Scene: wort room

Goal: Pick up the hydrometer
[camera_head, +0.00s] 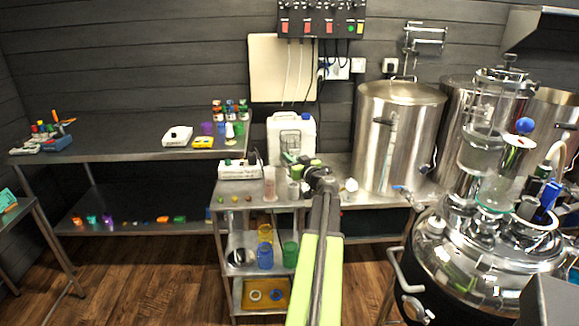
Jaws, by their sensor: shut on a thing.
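My arm reaches from the bottom of the head view to the small steel cart (252,203). My gripper (297,165), with green fingers, is at the cart's back right, in front of the white canister (291,137). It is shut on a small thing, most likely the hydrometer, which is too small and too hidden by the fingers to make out. A pinkish clear cylinder (270,184) stands upright on the cart top, left of my gripper and apart from it.
A white box (240,170) and small coloured pieces are on the cart top. Coloured cups (265,256) and a yellow tray (263,294) are on its lower shelves. A large steel kettle (398,136) and glassware-topped vessel (490,262) crowd the right.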

